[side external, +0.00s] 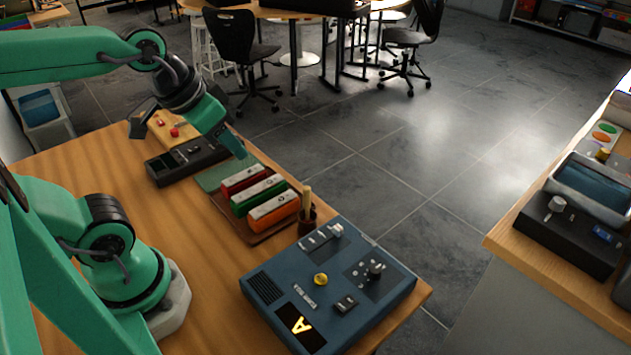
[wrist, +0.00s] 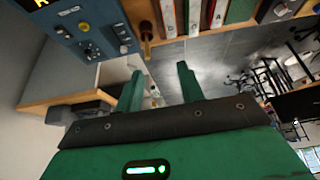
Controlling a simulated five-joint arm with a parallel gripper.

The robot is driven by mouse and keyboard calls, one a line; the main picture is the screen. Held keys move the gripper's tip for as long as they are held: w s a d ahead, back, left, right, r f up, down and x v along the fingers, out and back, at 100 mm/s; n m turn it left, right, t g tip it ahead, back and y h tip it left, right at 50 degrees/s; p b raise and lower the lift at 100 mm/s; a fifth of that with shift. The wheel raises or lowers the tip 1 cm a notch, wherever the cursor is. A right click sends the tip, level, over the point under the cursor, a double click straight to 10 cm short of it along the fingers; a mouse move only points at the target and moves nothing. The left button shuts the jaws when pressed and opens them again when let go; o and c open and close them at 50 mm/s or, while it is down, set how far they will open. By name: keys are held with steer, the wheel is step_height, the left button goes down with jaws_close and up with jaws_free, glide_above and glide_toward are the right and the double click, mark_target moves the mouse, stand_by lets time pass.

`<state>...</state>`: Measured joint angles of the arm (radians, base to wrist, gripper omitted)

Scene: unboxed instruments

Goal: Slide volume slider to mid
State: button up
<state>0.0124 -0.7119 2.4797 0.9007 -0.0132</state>
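A blue instrument box (side external: 285,258) stands at the table's front right corner, and part of it shows in the wrist view (wrist: 50,12). Its top has a slot panel with a pale slider cap (side external: 337,230) near the far edge, a yellow button (side external: 320,279), a dark knob (side external: 375,268), a small switch (side external: 345,303) and a lit "A" display (side external: 300,325). I cannot read which control is labelled volume. My gripper (side external: 238,150) is above the table's far side, away from the blue box. In the wrist view its fingers (wrist: 160,68) are apart with nothing between them.
A tray holds red, green and orange blocks (side external: 272,210). A black box (side external: 160,172) and a wooden board with red parts (side external: 165,127) are farther back. Bare table (side external: 205,240) lies left of the blue box.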

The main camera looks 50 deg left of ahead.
steer(key=w+d+f+g, duration=0.3)
steer(key=w+d, duration=0.2)
steer(key=w, duration=0.3)
steer(key=g, duration=0.2)
glide_toward(338, 227)
steer(key=shift+a+f, duration=0.1)
steer(key=shift+a, duration=0.15)
steer(key=shift+w+d+f, duration=0.15)
steer(key=shift+d+f, duration=0.1)
steer(key=shift+f, duration=0.1)
steer(key=shift+f, duration=0.1)
steer(key=shift+f, duration=3.8)
jaws_close()
